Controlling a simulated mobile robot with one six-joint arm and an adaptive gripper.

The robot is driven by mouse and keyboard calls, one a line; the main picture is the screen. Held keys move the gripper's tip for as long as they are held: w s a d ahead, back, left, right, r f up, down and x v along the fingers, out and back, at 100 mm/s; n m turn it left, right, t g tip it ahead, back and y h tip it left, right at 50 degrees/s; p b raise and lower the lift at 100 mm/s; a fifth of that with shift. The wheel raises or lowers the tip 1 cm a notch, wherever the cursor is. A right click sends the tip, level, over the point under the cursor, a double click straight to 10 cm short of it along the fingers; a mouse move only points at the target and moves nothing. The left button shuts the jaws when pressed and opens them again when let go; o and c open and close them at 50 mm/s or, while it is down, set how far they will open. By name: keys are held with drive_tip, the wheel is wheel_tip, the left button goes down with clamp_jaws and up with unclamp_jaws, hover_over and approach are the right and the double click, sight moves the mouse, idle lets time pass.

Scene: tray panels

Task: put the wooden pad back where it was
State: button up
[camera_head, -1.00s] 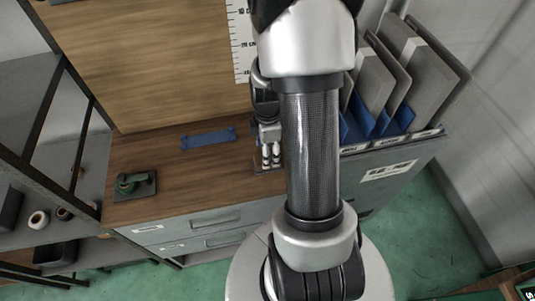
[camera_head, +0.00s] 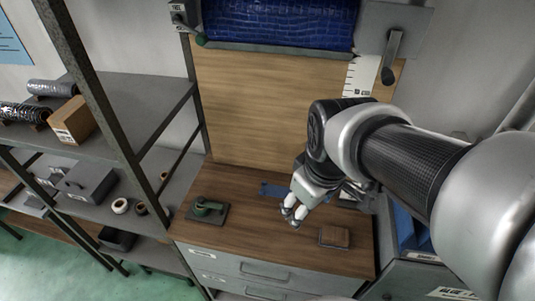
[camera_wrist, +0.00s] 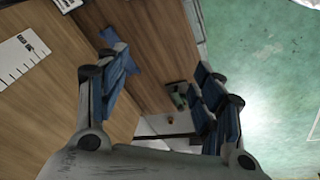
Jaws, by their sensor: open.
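The wooden pad (camera_head: 335,236) is a small brown block lying flat near the front right of the wooden worktop (camera_head: 255,236). A thin greyish edge shows around it; I cannot tell how it sits on that. My gripper (camera_head: 293,214) is open and empty, above the worktop to the left of the pad and apart from it. In the wrist view my open gripper (camera_wrist: 160,100) has its blue-padded fingers wide apart, with nothing between them. I cannot make out the pad in that view.
A green-handled tool on a dark plate (camera_head: 207,210) stands at the worktop's left. A blue strip (camera_head: 274,190) lies behind my gripper. A wooden back panel (camera_head: 270,110) rises behind. Grey shelving (camera_head: 150,110) is at left, blue file slots (camera_head: 408,232) at right. The middle front is clear.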

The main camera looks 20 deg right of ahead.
drive_tip(key=s+a+r+m+t, duration=0.1)
drive_tip(key=s+a+r+m, duration=0.2)
drive_tip(key=s+a+m, duration=0.1)
drive_tip(key=shift+s+a+r+t+y, duration=0.35)
drive_tip(key=shift+s+a, duration=0.45)
drive_tip(key=shift+s, duration=0.25)
